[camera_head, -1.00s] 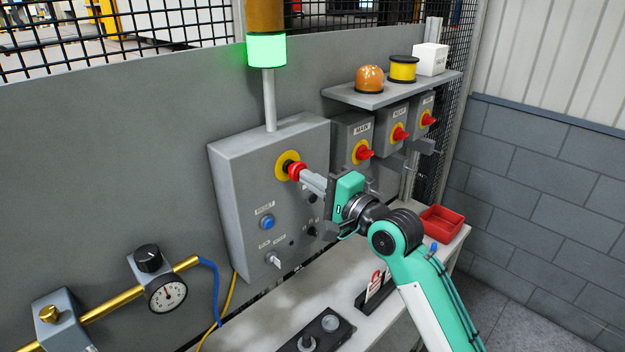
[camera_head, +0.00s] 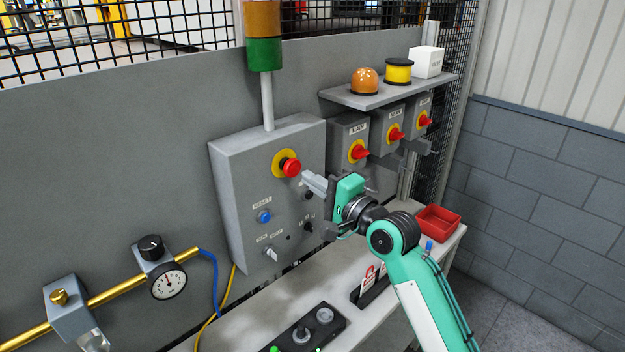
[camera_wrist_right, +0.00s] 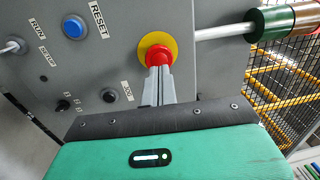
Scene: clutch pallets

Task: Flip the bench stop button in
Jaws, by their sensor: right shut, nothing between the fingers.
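The red mushroom stop button (camera_head: 291,168) sits on a yellow disc at the upper part of the grey control box (camera_head: 240,190). It also shows in the right wrist view (camera_wrist_right: 158,55), just beyond my fingertips. My right gripper (camera_head: 306,177) is shut and empty, its fingertips just to the right of and below the button. In the head view a small gap shows between them. The right wrist view shows the shut fingers (camera_wrist_right: 159,72) lined up with the button. The signal tower's green segment (camera_head: 264,54) above the box is unlit. My left gripper is out of view.
Below the stop button are a blue reset button (camera_head: 264,217) and a key switch (camera_head: 270,253). Three red rotary switches, including the main one (camera_head: 358,152), stand to the right under a shelf (camera_head: 385,92). A red bin (camera_head: 437,221) sits on the bench. A gauge (camera_head: 169,283) is at left.

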